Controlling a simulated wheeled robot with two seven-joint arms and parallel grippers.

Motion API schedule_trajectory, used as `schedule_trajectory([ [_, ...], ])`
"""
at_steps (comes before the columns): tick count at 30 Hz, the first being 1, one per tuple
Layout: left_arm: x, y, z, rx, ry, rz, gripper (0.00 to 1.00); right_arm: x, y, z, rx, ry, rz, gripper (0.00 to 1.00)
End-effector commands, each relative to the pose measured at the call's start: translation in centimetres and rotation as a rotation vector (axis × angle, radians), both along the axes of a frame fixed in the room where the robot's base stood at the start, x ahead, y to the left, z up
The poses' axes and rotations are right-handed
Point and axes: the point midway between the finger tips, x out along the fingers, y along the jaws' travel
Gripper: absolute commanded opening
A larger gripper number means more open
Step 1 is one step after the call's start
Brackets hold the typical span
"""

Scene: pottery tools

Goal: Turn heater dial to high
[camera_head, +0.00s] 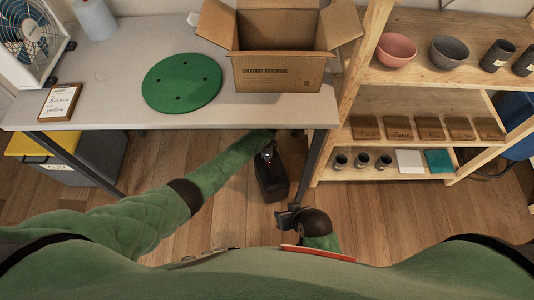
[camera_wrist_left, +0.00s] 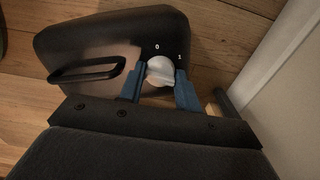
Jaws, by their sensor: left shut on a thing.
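The heater (camera_head: 271,178) is a dark box standing on the wooden floor under the table's right end. In the left wrist view its dark top (camera_wrist_left: 95,45) shows a handle (camera_wrist_left: 88,73) and a light grey dial (camera_wrist_left: 160,71), with the marks 0 and 1 beside the dial. My left gripper (camera_wrist_left: 160,84) has its blue fingers on either side of the dial and is shut on it. In the head view my left gripper (camera_head: 267,152) is at the heater's far end. My right gripper (camera_head: 286,217) is low, near the heater's near end; its fingers are too unclear to read.
The grey table (camera_head: 110,108) carries an open cardboard box (camera_head: 277,72), a green disc (camera_head: 182,83), a fan (camera_head: 30,40) and a framed note (camera_head: 60,102). A wooden shelf (camera_head: 420,76) with bowls and cups stands at right. A table leg (camera_head: 318,152) is close right of the heater.

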Motion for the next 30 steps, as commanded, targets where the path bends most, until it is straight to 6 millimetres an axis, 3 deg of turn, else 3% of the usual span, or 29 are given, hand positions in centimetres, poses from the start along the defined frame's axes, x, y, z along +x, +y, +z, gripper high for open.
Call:
schedule_trajectory([
  [20, 0.02, -0.08, 0.04, -0.001, 0.0, -0.066, 0.11, 0.08, 0.0, -0.25, 0.0, -0.002, -0.001, 0.36],
  [21, 0.02, -0.09, 0.04, -0.001, 0.0, -0.066, 0.37, 0.04, 0.0, -0.26, 0.0, -0.002, -0.001, 0.36],
  [24, 0.01, -0.08, 0.04, -0.001, 0.0, -0.066, 0.55, -0.1, -0.01, -0.32, 0.0, 0.0, -0.001, 0.36],
  [30, 0.01, -0.04, 0.02, -0.001, 0.0, -0.065, 0.55, -0.28, 0.0, -0.41, 0.0, 0.003, -0.001, 0.36],
])
